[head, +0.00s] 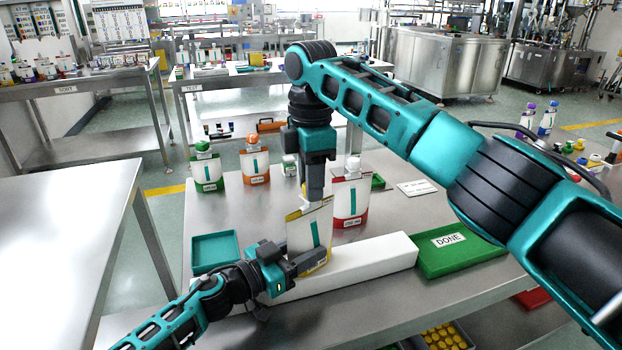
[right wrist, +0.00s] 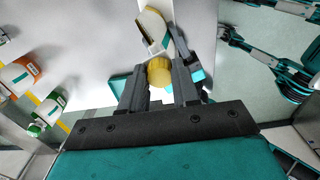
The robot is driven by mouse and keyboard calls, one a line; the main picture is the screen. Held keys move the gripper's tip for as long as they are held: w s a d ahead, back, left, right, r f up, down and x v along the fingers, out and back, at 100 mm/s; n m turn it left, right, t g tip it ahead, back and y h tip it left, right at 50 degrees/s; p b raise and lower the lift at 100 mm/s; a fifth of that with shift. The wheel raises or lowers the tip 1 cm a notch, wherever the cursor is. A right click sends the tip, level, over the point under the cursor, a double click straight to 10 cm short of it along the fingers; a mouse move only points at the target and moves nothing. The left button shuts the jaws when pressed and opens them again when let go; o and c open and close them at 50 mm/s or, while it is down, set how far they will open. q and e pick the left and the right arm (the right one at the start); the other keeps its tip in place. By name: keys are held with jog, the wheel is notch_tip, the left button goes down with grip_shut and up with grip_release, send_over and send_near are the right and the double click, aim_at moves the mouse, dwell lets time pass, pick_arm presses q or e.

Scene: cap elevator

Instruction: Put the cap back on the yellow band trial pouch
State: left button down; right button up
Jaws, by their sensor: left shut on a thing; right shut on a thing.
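The yellow band trial pouch (head: 308,232) stands upright, slightly tilted, beside the white block in the head view. My left gripper (head: 305,264) is shut on its lower part from the left. My right gripper (head: 312,194) points down just above the pouch's top. It is shut on the yellow cap, which shows between its fingertips in the right wrist view (right wrist: 159,71). The pouch (right wrist: 154,28) also shows there, just beyond the cap. The fingers hide much of the spout area, so I cannot tell whether the cap touches the spout.
A long white block (head: 365,262) lies in front. A green DONE tray (head: 465,257) is at right, a teal tray (head: 214,250) at left. Green-capped (head: 206,172), orange-capped (head: 255,164) and red-banded (head: 352,197) pouches stand behind. A label card (head: 417,188) lies at back right.

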jog(key=m, duration=0.5)
grip_shut()
jog(key=m, duration=1)
jog(key=shift+a, duration=0.1)
jog(key=m, duration=0.3)
jog(key=shift+m, duration=0.4)
jog(key=o, duration=1)
grip_release()
jog(key=shift+r, duration=2.25)
